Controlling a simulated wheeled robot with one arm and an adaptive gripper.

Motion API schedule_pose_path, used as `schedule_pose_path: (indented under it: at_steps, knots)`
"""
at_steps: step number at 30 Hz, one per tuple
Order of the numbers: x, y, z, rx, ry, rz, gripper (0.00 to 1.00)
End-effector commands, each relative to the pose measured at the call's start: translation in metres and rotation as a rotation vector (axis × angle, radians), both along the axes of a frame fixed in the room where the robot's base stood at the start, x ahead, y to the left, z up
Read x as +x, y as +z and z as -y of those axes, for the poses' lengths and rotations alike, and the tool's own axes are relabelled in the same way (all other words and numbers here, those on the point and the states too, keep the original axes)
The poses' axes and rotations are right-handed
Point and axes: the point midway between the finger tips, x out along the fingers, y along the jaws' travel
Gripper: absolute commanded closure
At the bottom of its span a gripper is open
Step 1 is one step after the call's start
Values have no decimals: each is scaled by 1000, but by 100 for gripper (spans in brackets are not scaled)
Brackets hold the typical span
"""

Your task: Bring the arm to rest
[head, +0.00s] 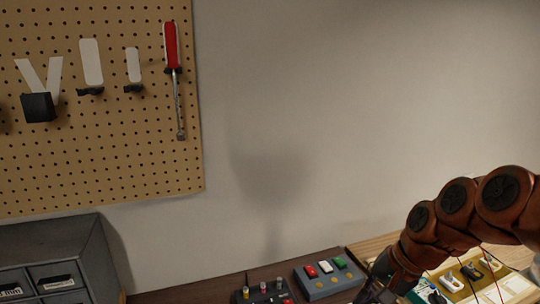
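My arm (456,207) reaches in from the right edge of the head view, copper-brown with dark round joint caps. It bends down to the left toward the bench. My gripper (376,292) is only partly in view at the bottom edge, a dark shape beside the pedals. Its fingertips are cut off, so I cannot tell whether it is open or shut, or whether it holds anything.
A pegboard (130,170) with a red-handled screwdriver (172,50) hangs at left. Grey drawers (55,250) stand below. A blue-grey pedal (328,277) and a dark pedal (265,292) sit on the bench. A box of switches (470,272) lies under my arm. The wall middle is clear.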

Motion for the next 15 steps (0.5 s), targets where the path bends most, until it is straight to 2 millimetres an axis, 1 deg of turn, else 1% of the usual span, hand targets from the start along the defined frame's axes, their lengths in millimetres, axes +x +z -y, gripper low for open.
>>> schedule_pose_path:
  at_steps: [1,2,3,7,12,15]
  knots:
    - [-20,-3,-10,-45,74,-8,100]
    - [-31,-4,-15,-70,116,-12,100]
    - [-46,-8,-20,-102,171,-22,100]
    - [-95,-20,-29,-199,334,-53,100]
    - [-158,-36,-24,-305,513,-118,100]
    - [-186,-43,-18,-349,585,-147,100]
